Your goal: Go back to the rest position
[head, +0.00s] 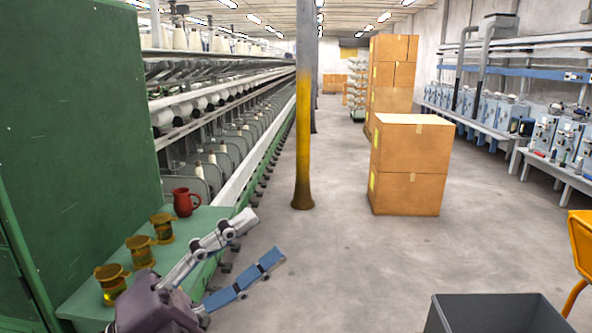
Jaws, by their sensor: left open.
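My left gripper (254,241) is at the lower left in the head view. Its two fingers, one pale grey and one blue, are spread apart with nothing between them. It is in front of the green shelf (213,225), with its fingertips pointing to the upper right, over or near the shelf's right edge. My right gripper does not show.
A yellow post (303,140), stacked cardboard boxes (410,165), a dark grey bin (497,312) and an orange chair (580,245) stand around. The middle floor is clear.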

